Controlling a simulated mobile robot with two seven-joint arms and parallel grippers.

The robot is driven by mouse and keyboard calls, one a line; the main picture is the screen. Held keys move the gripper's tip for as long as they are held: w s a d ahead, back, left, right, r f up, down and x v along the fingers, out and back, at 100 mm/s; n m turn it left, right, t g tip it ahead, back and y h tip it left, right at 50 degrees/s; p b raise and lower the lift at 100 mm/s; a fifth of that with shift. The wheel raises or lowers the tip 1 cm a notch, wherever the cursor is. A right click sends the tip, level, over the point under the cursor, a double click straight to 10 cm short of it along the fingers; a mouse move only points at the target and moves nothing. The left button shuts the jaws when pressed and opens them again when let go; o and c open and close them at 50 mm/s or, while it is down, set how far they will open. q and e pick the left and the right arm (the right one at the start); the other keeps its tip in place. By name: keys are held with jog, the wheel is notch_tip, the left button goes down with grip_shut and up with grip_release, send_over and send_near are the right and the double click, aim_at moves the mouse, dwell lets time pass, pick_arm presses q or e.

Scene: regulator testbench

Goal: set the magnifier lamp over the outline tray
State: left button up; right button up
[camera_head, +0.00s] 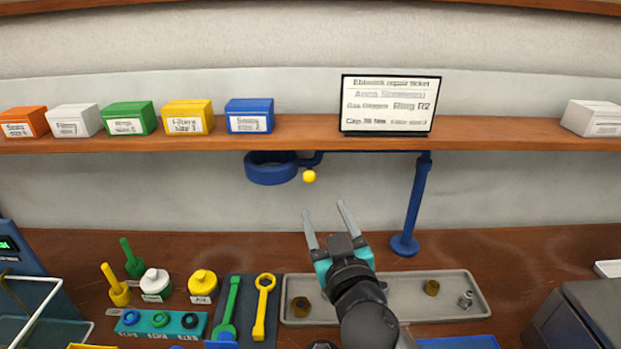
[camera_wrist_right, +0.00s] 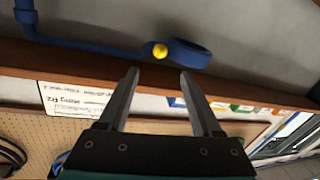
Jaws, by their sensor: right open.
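The blue magnifier lamp has a ring head (camera_head: 271,172) under the shelf, a horizontal arm, a yellow knob (camera_head: 309,176) and a post (camera_head: 416,205) standing on the bench. The ring (camera_wrist_right: 187,52) and yellow knob (camera_wrist_right: 160,51) also show in the right wrist view. My right gripper (camera_head: 324,208) is open and empty, its fingers pointing up toward the knob and apart from it in the head view. A shallow grey tray (camera_head: 395,312) with several small metal parts lies below, partly hidden by my right arm. My left gripper is not in view.
The wooden shelf (camera_head: 290,132) runs above the bench with colored boxes and a ticket display (camera_head: 387,105). A dark mat with green and yellow wrenches (camera_head: 263,306) lies left of the tray. A dark grey machine (camera_head: 590,310) stands at the right. The back of the bench is mostly clear.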

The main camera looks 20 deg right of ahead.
aim_at(311, 181)
jog(key=w, duration=0.8)
jog(key=w+d, duration=0.1)
jog(key=w, duration=0.2)
jog(key=shift+w+p, duration=0.3)
jog(key=shift+w, duration=0.1)
jog(key=shift+c, duration=0.2)
grip_shut()
dwell(0.8)
